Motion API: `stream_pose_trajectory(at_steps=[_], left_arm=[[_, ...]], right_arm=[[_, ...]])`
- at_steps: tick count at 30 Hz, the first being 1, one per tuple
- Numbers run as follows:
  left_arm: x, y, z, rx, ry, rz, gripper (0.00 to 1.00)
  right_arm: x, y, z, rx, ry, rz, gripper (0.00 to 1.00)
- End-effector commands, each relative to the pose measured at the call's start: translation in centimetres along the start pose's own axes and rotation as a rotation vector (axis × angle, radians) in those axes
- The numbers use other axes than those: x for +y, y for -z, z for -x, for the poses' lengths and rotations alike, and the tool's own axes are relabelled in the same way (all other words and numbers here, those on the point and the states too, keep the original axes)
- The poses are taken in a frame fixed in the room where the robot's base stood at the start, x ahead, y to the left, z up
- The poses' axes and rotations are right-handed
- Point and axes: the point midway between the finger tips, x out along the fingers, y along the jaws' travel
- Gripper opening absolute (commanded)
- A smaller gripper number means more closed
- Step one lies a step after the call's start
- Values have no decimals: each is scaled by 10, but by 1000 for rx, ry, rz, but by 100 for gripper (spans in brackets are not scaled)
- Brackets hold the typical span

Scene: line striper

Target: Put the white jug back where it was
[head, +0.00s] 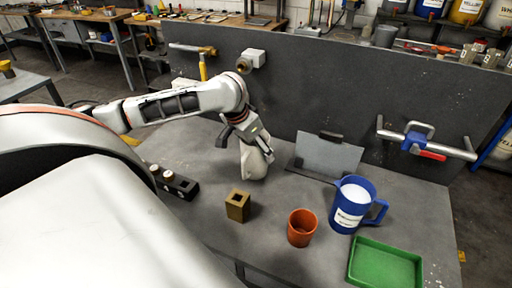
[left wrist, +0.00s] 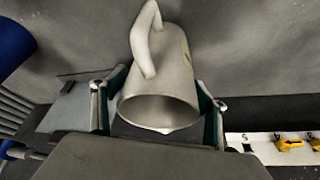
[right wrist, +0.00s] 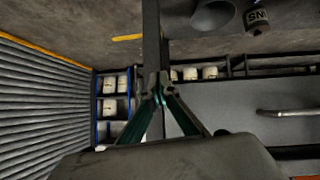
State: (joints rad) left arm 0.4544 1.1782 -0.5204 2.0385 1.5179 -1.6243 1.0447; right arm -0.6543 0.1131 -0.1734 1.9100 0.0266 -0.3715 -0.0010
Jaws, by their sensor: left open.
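The white jug (head: 257,163) is on the grey table, left of the grey upright plate, partly hidden by my left gripper (head: 244,140). In the left wrist view the jug (left wrist: 160,75) lies between the two fingers of my left gripper (left wrist: 158,108), its open mouth towards the camera and its handle at the upper left. The fingers are open, one on each side of the jug; whether they touch it I cannot tell. My right gripper (right wrist: 162,92) has its fingertips together, with nothing seen between them, away from the table.
A grey plate on a stand (head: 327,157) is right of the jug. A blue mug (head: 347,217) with white contents, an orange cup (head: 301,229), a green tray (head: 385,264), a brass block (head: 237,206) and a black holder (head: 176,184) are on the table. A grey panel stands behind.

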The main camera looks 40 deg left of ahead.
Motion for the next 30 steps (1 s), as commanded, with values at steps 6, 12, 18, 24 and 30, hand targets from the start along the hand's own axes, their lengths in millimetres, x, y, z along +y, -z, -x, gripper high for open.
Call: stream_pose_trajectory(at_steps=[6, 12, 18, 24, 30], left_arm=[[-1, 2, 8, 1, 2, -1, 73], [-2, 3, 43, 5, 4, -3, 73], [-1, 2, 84, 4, 3, -2, 73], [0, 2, 112, 2, 1, -1, 73], [0, 1, 122, 0, 0, -1, 73]], right_arm=[[0, 0, 0, -1, 0, 1, 0], [2, -1, 0, -2, 0, 6, 0], [4, -3, 1, -3, -1, 14, 0], [5, -3, 1, -3, -2, 14, 0], [4, -2, 1, -3, -2, 10, 0]])
